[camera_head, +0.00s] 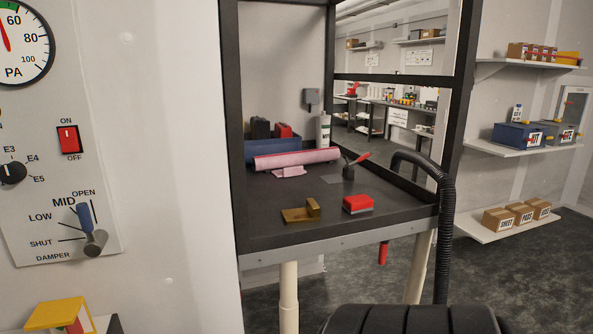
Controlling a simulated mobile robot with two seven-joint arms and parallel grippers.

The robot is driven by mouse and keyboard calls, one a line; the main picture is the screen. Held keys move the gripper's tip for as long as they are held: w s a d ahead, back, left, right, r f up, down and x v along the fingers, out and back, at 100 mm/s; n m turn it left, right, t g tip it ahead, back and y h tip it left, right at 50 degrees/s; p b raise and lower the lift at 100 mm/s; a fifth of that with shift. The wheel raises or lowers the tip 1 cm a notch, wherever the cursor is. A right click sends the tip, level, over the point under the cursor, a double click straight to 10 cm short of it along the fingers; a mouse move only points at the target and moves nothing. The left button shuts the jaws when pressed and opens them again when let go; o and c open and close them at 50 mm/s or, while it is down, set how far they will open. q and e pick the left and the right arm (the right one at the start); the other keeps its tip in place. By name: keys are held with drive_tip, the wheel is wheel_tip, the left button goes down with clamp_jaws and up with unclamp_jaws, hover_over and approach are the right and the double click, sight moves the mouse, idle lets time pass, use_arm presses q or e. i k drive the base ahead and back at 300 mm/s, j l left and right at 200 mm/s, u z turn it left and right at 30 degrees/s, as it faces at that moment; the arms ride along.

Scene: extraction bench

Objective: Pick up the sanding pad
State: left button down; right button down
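The sanding pad looks to be the red block with a grey underside (358,203). It lies flat on the dark bench top (390,222), near the front edge and right of the middle. A brass-coloured piece with a raised block (301,212) lies to its left, with a gap between them. Neither of my grippers is in view. Nothing touches the red block, and its far side is hidden.
A pink roll (297,160) lies by a blue bin (258,151) at the back left. A white bottle (323,130) and a dark pot with a red-handled tool (349,170) stand behind. A black hose (447,220) curves over the right edge. Dark posts frame the bench.

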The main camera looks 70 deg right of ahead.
sight(362, 203)
drive_tip(key=z, duration=2.6)
